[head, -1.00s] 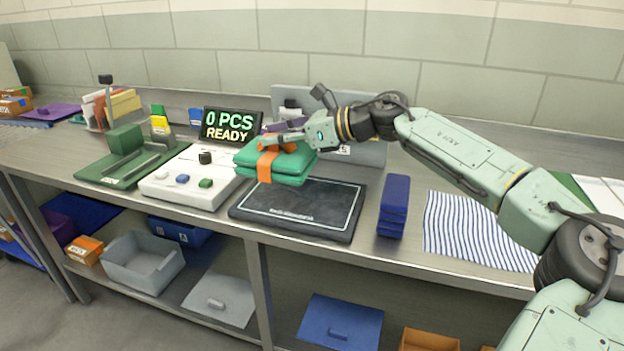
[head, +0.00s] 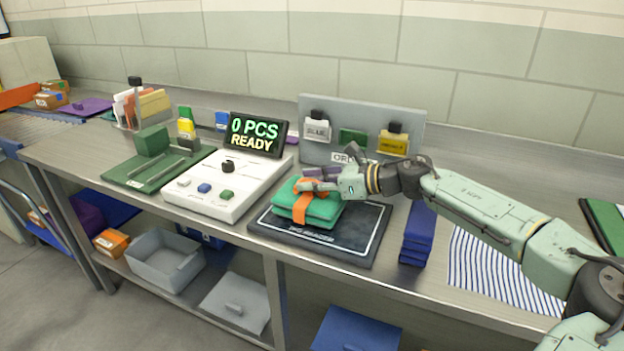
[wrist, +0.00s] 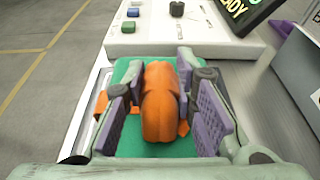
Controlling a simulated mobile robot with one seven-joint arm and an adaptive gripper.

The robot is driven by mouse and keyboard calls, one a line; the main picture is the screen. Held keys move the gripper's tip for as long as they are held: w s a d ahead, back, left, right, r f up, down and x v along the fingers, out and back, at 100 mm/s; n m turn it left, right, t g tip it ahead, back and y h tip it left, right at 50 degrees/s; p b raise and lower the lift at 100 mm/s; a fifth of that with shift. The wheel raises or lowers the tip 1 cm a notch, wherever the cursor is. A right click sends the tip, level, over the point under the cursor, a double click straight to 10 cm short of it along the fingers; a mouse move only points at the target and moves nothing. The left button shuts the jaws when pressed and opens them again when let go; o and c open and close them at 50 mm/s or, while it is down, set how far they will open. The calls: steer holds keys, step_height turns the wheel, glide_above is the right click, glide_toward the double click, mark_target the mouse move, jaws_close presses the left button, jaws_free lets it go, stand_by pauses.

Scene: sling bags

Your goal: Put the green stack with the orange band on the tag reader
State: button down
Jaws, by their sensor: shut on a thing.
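The green stack (head: 322,212) with the orange band (head: 300,207) is over the left part of the black tag reader (head: 345,246) in the head view. It looks to be at or just above the pad; I cannot tell if it touches. My gripper (head: 318,184) is shut on the orange band at the top of the stack. In the wrist view the bunched orange band (wrist: 160,102) sits between the purple finger pads of my gripper (wrist: 165,112), with the green cloth (wrist: 127,75) below.
A white console (head: 215,190) with buttons stands left of the reader, its display (head: 254,135) reading "0 PCS READY". A blue stack (head: 418,235) stands close at the right. A grey board (head: 360,120) with hanging tags is behind. A striped cloth (head: 495,270) lies further right.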

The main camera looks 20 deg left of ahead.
steer(key=shift+f, duration=0.2)
steer(key=shift+f, duration=0.2)
steer(key=c, duration=1.3)
jaws_free()
steer(key=shift+r, duration=0.3)
steer(key=shift+b+v, duration=2.05)
steer(key=shift+v, duration=3.95)
steer(key=shift+a+f, duration=0.1)
